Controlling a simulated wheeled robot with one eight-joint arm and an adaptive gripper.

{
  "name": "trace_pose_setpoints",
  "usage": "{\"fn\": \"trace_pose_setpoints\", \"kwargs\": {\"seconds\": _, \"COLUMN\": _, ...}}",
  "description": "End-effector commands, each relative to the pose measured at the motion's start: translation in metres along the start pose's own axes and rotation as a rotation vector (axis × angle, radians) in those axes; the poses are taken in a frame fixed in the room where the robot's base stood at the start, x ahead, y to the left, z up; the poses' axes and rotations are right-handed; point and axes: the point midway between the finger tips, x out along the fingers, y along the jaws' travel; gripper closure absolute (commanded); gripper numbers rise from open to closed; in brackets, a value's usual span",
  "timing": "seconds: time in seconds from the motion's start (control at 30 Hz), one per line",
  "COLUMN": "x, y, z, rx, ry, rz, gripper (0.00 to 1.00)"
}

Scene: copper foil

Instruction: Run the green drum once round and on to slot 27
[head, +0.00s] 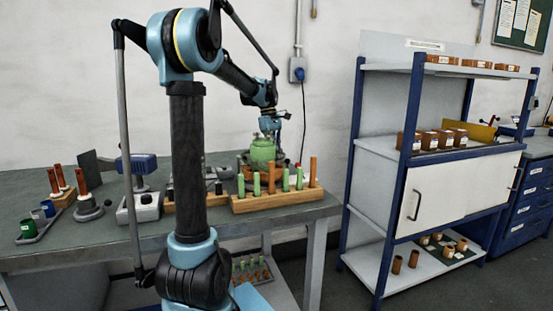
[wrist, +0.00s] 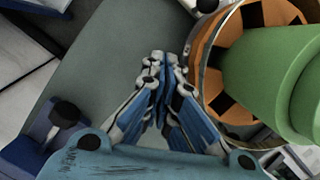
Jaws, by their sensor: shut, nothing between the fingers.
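The green drum (head: 262,151) stands on the bench near its right end, behind a wooden rack. In the wrist view the green drum (wrist: 268,75) fills the right side, above an orange disc (wrist: 212,58) with dark square marks round it. My gripper (head: 268,112) is just above the drum in the head view. In the wrist view my gripper (wrist: 158,62) is shut and empty, its fingertips beside the rim of the disc. Slot numbers cannot be read in either view.
A wooden rack (head: 280,201) with green and copper rods stands in front of the drum. A blue-topped device (head: 138,163), small cups (head: 27,229) and rod stands are farther left. A blue-framed shelf (head: 362,150) stands to the right, across a gap.

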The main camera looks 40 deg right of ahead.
Motion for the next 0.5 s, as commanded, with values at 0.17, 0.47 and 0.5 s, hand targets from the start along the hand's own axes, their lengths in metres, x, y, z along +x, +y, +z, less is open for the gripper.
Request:
{"fn": "trace_pose_setpoints", "kwargs": {"seconds": 0.17, "x": -0.036, "y": 0.001, "z": 0.001, "rx": 0.000, "ry": -0.001, "rz": 0.000, "gripper": 1.00}}
{"fn": "trace_pose_setpoints", "kwargs": {"seconds": 0.47, "x": -0.079, "y": 0.003, "z": 0.000, "rx": -0.003, "ry": 0.000, "rz": 0.001, "gripper": 1.00}}
{"fn": "trace_pose_setpoints", "kwargs": {"seconds": 0.5, "x": -0.082, "y": 0.003, "z": 0.000, "rx": -0.003, "ry": 0.000, "rz": 0.001, "gripper": 1.00}}
